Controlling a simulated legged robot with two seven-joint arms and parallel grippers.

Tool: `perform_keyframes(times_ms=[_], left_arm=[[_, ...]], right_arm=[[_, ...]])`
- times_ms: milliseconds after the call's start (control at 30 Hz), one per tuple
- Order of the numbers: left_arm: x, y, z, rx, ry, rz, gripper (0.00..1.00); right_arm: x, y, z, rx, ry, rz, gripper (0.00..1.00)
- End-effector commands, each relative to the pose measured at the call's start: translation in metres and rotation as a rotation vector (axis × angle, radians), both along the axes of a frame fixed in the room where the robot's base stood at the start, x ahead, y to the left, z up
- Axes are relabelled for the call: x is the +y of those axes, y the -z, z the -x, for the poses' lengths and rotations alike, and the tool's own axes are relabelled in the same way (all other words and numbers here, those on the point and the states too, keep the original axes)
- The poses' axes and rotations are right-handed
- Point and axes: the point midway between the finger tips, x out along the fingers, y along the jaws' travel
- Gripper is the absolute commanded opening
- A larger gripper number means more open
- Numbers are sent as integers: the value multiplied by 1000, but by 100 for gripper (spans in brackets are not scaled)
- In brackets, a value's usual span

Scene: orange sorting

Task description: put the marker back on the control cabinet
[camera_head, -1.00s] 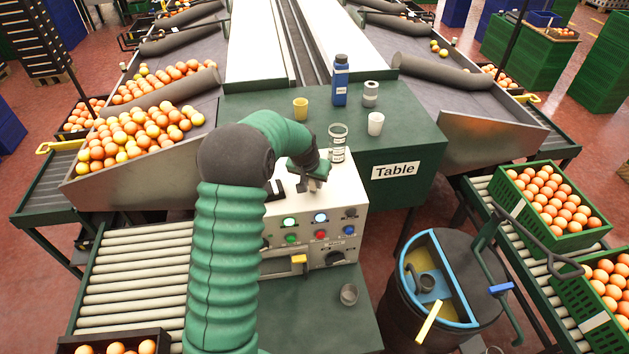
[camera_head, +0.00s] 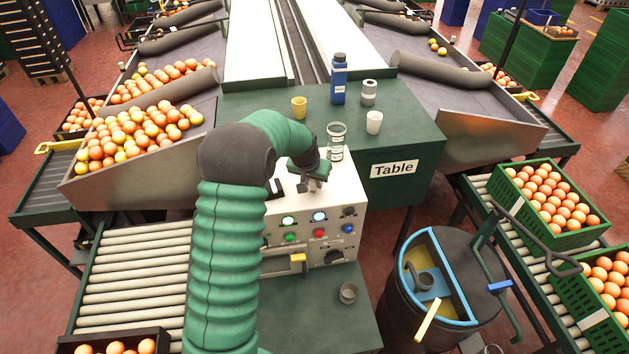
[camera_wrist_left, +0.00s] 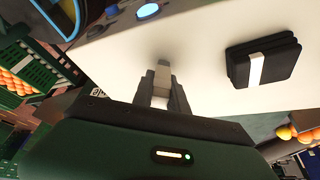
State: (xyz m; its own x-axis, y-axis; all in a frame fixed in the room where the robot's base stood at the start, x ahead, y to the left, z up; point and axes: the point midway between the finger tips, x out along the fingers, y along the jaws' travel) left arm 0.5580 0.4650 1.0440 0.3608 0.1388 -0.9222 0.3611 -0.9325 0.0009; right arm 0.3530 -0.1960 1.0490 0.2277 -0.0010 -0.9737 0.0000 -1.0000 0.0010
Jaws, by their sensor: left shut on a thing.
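The control cabinet (camera_head: 345,197) is a white box with coloured buttons on its front, standing on the green table. My left gripper (camera_head: 313,185) is over the cabinet's flat top, pointing down. In the left wrist view the left gripper (camera_wrist_left: 161,85) is shut on a small pale grey-white piece (camera_wrist_left: 162,76), close over the white top. This is likely the marker, but its full shape is hidden by the fingers. I cannot tell whether it touches the top. My right gripper is in neither view.
A black banded stack (camera_wrist_left: 263,63) lies on the cabinet top beside the gripper. A glass jar (camera_head: 336,142) stands at the top's back edge. Behind are a yellow cup (camera_head: 299,107), a blue bottle (camera_head: 339,79) and a white cup (camera_head: 374,122). A small grey cup (camera_head: 348,293) stands in front.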

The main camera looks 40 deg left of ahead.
Motion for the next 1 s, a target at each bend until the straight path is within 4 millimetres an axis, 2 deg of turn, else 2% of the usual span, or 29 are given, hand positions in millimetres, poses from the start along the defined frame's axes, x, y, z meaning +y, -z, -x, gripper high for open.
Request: perform_keyframes(times_ms=[667, 700, 900, 1000], left_arm=[[0, 8, 0, 0, 0, 0, 0], [0, 8, 0, 0, 0, 0, 20], [0, 8, 0, 0, 0, 0, 44], [0, 8, 0, 0, 0, 0, 44]], right_arm=[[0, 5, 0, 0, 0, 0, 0], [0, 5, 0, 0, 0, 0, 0], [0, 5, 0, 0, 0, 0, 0], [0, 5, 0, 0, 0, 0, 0]])
